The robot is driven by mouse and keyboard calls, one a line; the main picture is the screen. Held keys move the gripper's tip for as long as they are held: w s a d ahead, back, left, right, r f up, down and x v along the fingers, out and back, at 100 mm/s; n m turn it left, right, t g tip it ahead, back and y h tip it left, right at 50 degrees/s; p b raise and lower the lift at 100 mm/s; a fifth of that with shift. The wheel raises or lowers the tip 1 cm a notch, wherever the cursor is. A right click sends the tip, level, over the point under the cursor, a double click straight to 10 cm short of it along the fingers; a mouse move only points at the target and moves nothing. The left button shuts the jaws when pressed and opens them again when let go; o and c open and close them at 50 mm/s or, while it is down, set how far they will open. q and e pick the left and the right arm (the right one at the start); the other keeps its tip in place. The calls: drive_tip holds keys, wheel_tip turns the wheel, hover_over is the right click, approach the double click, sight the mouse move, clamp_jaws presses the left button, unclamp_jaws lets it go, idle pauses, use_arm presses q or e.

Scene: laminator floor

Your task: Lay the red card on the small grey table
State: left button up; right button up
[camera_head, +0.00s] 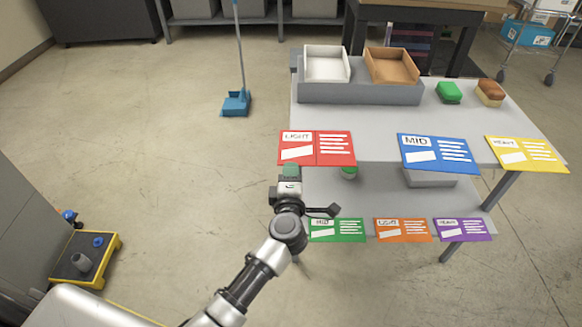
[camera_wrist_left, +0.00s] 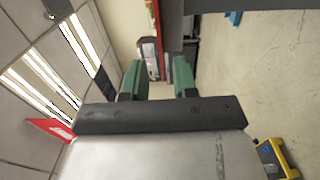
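The red card (camera_head: 317,148), marked LIGHT, is at the front left corner of a grey table's upper top (camera_head: 385,128) in the head view. It reaches slightly past the left corner. My left gripper (camera_head: 290,171) is just below the card's lower edge in that picture; I cannot tell if it touches the card. In the left wrist view the green fingers (camera_wrist_left: 159,78) stand apart with nothing visible between them. Whether this grey table is the small one named is not clear. My right gripper is not in view.
A blue card (camera_head: 437,154) and a yellow card (camera_head: 527,154) sit along the same front edge. Green, orange and purple cards line the lower shelf. White (camera_head: 325,65) and brown (camera_head: 391,67) trays stand at the back. A blue dustpan (camera_head: 236,104) stands left on open floor.

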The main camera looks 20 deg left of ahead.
use_arm(q)
drive_tip(key=v, duration=0.9)
drive_tip(key=shift+s, duration=0.35)
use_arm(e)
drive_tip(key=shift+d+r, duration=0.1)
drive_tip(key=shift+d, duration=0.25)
use_arm(q)
drive_tip(key=s+f+m+g+h, duration=0.2)
drive_tip(key=s+f+m, duration=0.3)
drive_tip(key=f, duration=0.6)
drive_tip(key=s+f+m+g+h, duration=0.2)
drive_tip(key=s+f+m+h, duration=0.3)
drive_tip(key=f, duration=0.6)
drive_tip(key=s+f+m+g, duration=0.3)
drive_tip(key=f+m, duration=0.4)
drive_tip(key=f, duration=0.4)
drive_tip(key=s+a+f+m+g, duration=0.2)
drive_tip(key=s+a+f+g, duration=0.1)
drive_tip(key=s, duration=0.6)
drive_tip(key=s+a+f+m+g+y, duration=0.1)
drive_tip(key=s+a+f+m+g, duration=0.1)
drive_tip(key=s+f, duration=0.4)
drive_tip(key=s+a+f+m+g+y, duration=0.1)
drive_tip(key=s+a+f+g, duration=0.3)
drive_tip(key=s, duration=0.8)
drive_tip(key=shift+a+f+m, duration=0.35)
drive_tip(key=shift+f+m, duration=0.4)
drive_tip(key=shift+m, duration=0.05)
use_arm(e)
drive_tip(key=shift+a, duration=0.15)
